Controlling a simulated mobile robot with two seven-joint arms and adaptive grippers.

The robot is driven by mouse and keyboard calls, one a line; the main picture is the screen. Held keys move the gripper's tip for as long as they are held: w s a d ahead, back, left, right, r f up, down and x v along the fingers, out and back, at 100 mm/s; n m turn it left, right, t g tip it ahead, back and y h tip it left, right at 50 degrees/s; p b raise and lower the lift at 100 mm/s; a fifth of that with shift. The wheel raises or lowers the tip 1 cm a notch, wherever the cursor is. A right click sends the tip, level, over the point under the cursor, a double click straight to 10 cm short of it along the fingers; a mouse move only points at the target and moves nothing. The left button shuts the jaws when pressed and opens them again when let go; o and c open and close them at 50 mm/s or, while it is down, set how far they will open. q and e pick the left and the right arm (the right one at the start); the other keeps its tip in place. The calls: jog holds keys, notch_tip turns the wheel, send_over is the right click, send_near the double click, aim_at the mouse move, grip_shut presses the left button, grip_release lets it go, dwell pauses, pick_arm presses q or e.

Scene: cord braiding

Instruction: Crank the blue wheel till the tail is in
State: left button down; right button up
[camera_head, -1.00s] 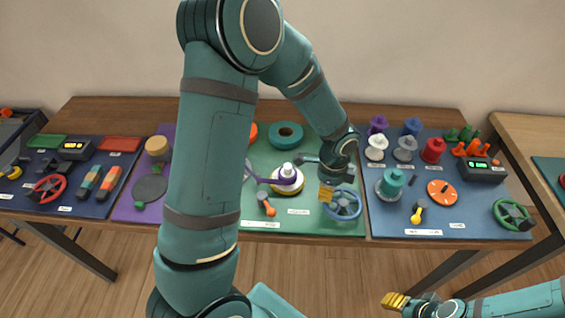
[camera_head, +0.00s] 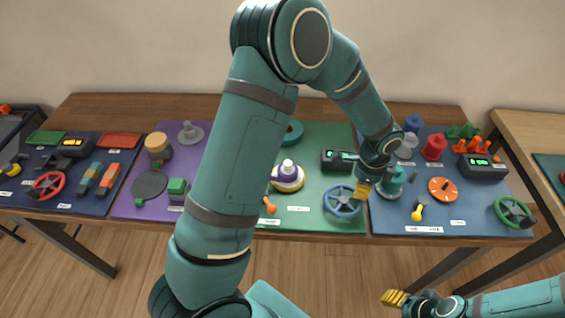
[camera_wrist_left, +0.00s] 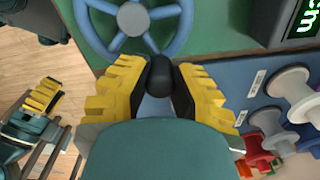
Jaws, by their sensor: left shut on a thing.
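The blue wheel (camera_head: 343,201) lies on the green mat near the table's front edge. It also shows in the left wrist view (camera_wrist_left: 133,18). My left gripper (camera_head: 363,190) is at the wheel's right rim, shut on its black handle (camera_wrist_left: 160,77), which stands between the yellow fingers. A white spool with a purple wound band (camera_head: 287,178) sits left of the wheel. No loose purple tail can be seen beside it, though my arm covers the area to its left. My right gripper (camera_head: 394,298) is low in front of the table, away from everything; its finger gap is unclear.
A dark box with a green display (camera_head: 338,160) stands behind the wheel. An orange-tipped lever (camera_head: 269,205) lies left of the wheel.

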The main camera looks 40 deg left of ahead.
aim_at(345, 216)
pick_arm(q)
jog(key=s+d, duration=0.2)
jog(key=shift+s+d+b, duration=0.1)
jog(key=shift+s+b, duration=0.25)
jog(key=s, duration=0.2)
jog(key=s+a+b, duration=0.1)
jog(key=s, duration=0.1)
jog(key=shift+s+a, duration=0.1)
jog(key=shift+s, duration=0.15)
jog(key=shift+s+a, duration=0.45)
jog(key=shift+a, duration=0.05)
